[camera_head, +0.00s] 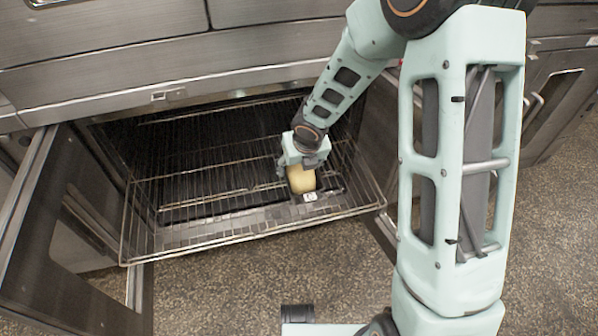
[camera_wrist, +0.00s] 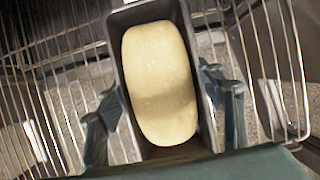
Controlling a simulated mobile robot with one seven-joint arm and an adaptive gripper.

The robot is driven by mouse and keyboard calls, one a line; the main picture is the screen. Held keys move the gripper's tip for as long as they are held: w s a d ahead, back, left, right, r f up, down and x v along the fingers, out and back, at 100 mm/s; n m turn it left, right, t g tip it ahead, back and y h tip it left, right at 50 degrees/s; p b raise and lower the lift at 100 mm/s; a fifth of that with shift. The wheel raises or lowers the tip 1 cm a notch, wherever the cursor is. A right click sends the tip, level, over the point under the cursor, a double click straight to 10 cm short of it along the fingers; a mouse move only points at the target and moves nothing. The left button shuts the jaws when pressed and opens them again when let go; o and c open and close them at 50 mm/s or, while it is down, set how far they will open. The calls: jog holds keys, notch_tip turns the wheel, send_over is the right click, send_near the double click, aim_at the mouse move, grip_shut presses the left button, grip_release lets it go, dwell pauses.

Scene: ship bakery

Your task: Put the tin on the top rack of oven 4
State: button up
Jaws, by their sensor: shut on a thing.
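My gripper (camera_head: 303,162) is shut on the tin (camera_wrist: 145,13), a dark grey, narrow, open-topped tin with a pale, smooth loaf of dough (camera_wrist: 160,85) in it. In the wrist view the fingers (camera_wrist: 165,112) press on the tin's two long sides. In the head view the tin (camera_head: 309,197) is over the right part of a wire rack (camera_head: 250,236) that sticks out of an open oven (camera_head: 150,130). The tin looks roughly level. I cannot tell whether its base touches the wires. No oven number is readable.
The oven's left door (camera_head: 60,230) stands open; another open door shows partly on the right behind my arm. The rack's left and middle are bare. Speckled floor (camera_head: 240,290) lies in front, and steel fronts (camera_head: 110,70) rise above the opening.

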jog(key=shift+f, duration=0.3)
jog(key=shift+f, duration=0.15)
jog(key=o, duration=1.3)
jog(key=p+v, duration=0.6)
jog(key=v, duration=0.4)
jog(key=shift+r+p, duration=0.35)
jog(key=shift+r, duration=0.05)
jog(key=shift+p+v, duration=0.45)
jog(key=shift+v, duration=0.3)
jog(key=shift+s+f, duration=0.1)
jog(key=shift+s, duration=0.05)
